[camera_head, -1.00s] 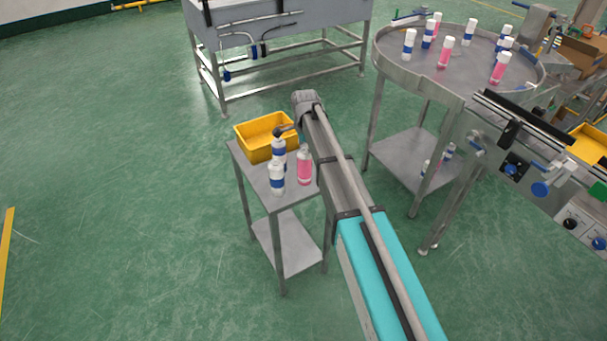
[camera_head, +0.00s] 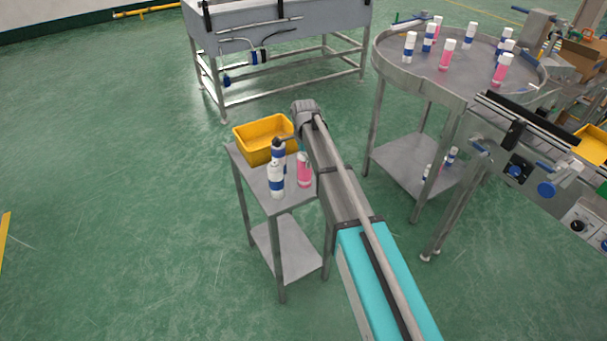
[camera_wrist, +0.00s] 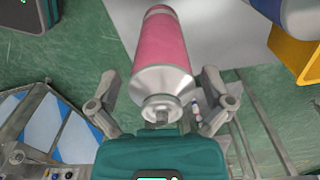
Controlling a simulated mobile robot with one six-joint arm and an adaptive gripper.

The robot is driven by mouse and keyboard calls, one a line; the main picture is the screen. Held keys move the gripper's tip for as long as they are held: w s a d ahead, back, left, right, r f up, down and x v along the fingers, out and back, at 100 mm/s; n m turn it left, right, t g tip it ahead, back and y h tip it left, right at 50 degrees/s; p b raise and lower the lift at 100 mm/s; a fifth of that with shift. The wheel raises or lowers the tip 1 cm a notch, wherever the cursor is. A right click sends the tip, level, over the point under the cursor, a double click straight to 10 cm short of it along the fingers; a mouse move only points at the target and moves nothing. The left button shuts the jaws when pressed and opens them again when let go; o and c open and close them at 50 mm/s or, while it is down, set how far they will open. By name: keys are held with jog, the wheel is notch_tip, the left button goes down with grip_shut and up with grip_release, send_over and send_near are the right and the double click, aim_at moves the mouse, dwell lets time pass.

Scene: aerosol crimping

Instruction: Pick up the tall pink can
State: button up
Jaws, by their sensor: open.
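The pink can (camera_head: 303,170) stands upright on the small grey side table (camera_head: 285,203), to the right of two blue-and-white cans (camera_head: 276,181). In the wrist view the pink can (camera_wrist: 161,42) lies between the two fingers, its silver shoulder and neck towards the palm. My gripper (camera_wrist: 160,82) is open, with one finger on each side of the can's top and visible gaps to it.
A yellow bin (camera_head: 262,153) sits at the back of the side table, close to the cans. A round table (camera_head: 400,77) with several pink and blue-and-white cans stands to the right. A machine with knobs (camera_head: 516,170) is at the far right. Green floor is open on the left.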

jog(key=shift+c, duration=0.3)
jog(key=c, duration=1.2)
jog(key=shift+r, duration=0.1)
notch_tip(320, 180, up, 2)
jog(key=p, duration=0.2)
jog(key=shift+r+p, duration=0.25)
jog(key=shift+p, duration=0.15)
jog(key=s+d+r+p, duration=0.1)
jog(key=s+r+p, duration=0.2)
jog(key=s, duration=0.1)
jog(key=s+d+r+p, duration=0.2)
jog(key=s+r+p, duration=0.1)
jog(key=s+r, duration=0.1)
jog(key=s+d+r+p, duration=0.2)
jog(key=s+r+p, duration=0.1)
jog(key=s+p, duration=0.1)
jog(key=shift+s+d+r, duration=0.15)
jog(key=shift+s+d, duration=0.05)
jog(key=shift+s, duration=0.25)
